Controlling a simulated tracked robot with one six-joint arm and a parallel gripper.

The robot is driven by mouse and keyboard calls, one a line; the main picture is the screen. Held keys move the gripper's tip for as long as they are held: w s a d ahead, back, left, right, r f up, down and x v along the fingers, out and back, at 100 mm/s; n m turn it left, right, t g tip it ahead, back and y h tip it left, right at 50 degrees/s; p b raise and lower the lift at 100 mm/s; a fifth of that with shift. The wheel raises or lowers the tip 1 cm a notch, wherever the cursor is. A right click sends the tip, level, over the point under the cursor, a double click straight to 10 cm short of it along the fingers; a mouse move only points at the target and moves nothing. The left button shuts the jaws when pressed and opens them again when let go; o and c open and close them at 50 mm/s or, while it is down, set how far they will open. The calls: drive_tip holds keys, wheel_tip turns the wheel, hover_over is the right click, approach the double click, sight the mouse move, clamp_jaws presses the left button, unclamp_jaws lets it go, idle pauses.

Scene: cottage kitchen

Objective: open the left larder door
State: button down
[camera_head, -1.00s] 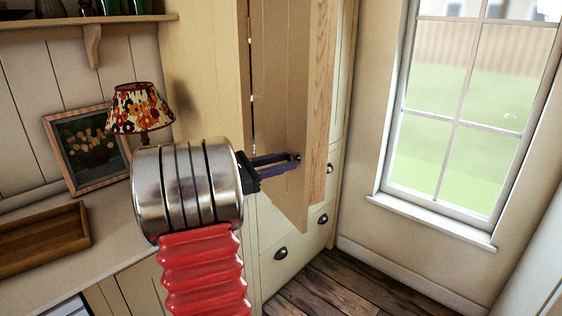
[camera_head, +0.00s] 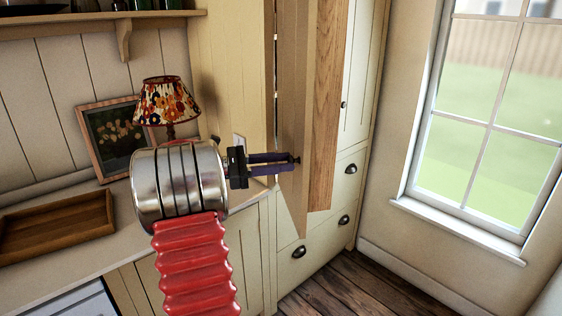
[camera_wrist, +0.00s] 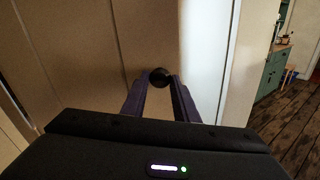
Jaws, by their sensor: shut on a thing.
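The left larder door (camera_head: 292,90) is cream, with a wood-grain strip (camera_head: 326,110) along its right side. It stands swung out from the tall larder, its front face turned to the left. My gripper (camera_head: 293,160) reaches it from the left and is shut on its small dark door knob (camera_wrist: 160,76). In the wrist view the knob sits between the tips of my purple fingers, against the door's pale face (camera_wrist: 150,40). The larder's inside is hidden behind the door.
The right larder door (camera_head: 360,75) is shut, with drawers (camera_head: 325,232) below. A lamp (camera_head: 167,102), a framed picture (camera_head: 112,140) and a wooden tray (camera_head: 60,228) are on the worktop at left. Wooden floor (camera_head: 350,285) is clear below the window (camera_head: 475,120).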

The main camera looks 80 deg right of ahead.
drive_tip(key=c, duration=1.4)
unclamp_jaws()
drive_tip(key=shift+w, duration=0.1)
drive_tip(key=v, duration=1.3)
drive_tip(key=shift+w+a, duration=0.2)
drive_tip(key=shift+w, duration=0.05)
